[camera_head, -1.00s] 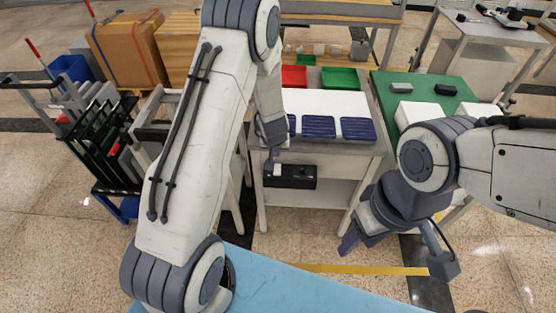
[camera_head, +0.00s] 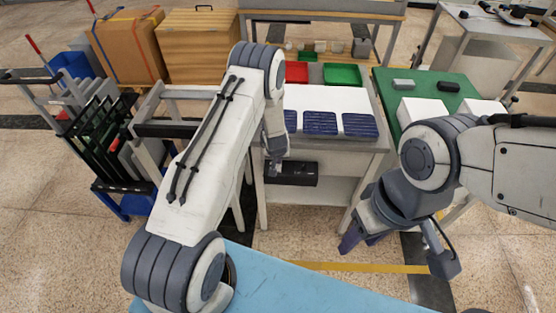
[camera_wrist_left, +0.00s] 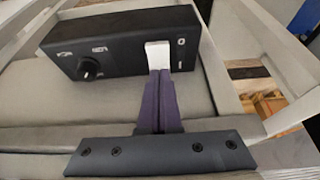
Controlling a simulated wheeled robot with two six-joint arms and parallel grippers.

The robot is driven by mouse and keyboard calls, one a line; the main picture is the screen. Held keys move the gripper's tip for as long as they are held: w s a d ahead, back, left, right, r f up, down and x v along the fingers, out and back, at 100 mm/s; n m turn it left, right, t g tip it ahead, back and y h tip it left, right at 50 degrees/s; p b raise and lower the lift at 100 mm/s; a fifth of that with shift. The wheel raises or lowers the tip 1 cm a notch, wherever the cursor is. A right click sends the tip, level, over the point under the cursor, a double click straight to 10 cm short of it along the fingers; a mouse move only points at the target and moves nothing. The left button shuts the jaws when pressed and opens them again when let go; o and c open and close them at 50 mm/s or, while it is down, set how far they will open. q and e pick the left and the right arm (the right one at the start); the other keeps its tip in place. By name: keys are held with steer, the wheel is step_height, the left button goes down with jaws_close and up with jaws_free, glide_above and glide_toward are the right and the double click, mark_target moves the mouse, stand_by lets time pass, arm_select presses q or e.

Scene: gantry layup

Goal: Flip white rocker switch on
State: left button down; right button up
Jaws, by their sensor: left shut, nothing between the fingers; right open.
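The white rocker switch (camera_wrist_left: 157,55) sits on the face of a black control box (camera_wrist_left: 120,48), beside a round knob (camera_wrist_left: 90,67), in the left wrist view. O and I marks show to the right of the switch. In the head view the black box (camera_head: 298,174) hangs under the front of the white-topped table. My left gripper (camera_wrist_left: 160,74) is shut and empty, its purple fingertips at the lower edge of the switch, touching or very close. In the head view the left gripper (camera_head: 275,168) partly covers the box. My right gripper (camera_head: 360,238) hangs open, away from the box.
Blue trays (camera_head: 320,123) lie on the white table. Red (camera_head: 296,72) and green (camera_head: 341,75) bins stand behind. A green-topped table (camera_head: 430,84) is at the right. A cart with dark panels (camera_head: 100,140) stands at the left.

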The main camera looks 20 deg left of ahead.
arm_select(q)
steer(key=shift+w+f, duration=0.15)
steer(key=shift+f, duration=0.25)
